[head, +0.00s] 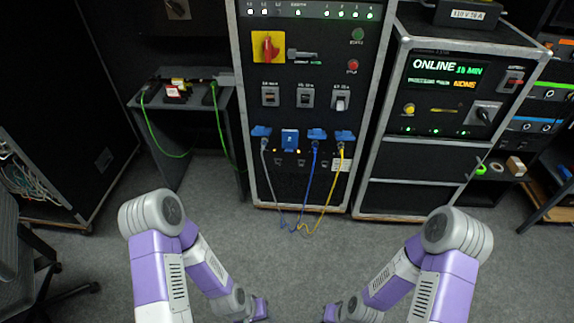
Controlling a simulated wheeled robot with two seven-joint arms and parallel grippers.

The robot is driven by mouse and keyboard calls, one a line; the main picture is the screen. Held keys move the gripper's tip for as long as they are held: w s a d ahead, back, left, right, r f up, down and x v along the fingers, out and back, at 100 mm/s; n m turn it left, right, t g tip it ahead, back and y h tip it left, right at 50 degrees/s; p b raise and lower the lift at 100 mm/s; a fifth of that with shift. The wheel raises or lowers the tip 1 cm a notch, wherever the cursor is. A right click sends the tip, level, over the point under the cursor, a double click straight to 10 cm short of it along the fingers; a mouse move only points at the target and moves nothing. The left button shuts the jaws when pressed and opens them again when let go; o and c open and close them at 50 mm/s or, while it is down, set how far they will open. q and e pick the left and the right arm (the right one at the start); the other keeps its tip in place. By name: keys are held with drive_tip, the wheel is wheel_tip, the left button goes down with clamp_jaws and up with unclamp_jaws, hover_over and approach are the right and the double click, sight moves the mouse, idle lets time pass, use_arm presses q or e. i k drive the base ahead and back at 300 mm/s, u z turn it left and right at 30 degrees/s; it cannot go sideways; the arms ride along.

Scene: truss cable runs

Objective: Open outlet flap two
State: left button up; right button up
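A row of blue outlets runs across the lower front of the tall middle power rack (243,100). The second from the left, outlet flap two (289,140), is a blue cover lying flat over its outlet, with no cable in it. The first outlet (261,132), the third outlet (317,134) and the fourth outlet (345,135) have raised flaps and cables plugged in below. My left gripper (260,309) and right gripper (331,312) are low at the bottom edge, well below and apart from the outlets. Their fingers are too small and partly cut off to read.
Grey, blue and yellow cables (329,195) hang from the outlets to the floor. Above them are small switches (305,97), a red rotary switch on a yellow plate (268,47) and indicator lights. An "ONLINE" cabinet (420,150) stands right; a low table (165,103) stands left. The floor in front is clear.

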sight(289, 138)
drive_tip(key=u, duration=0.4)
drive_tip(key=i, duration=1.15)
drive_tip(key=u, duration=0.15)
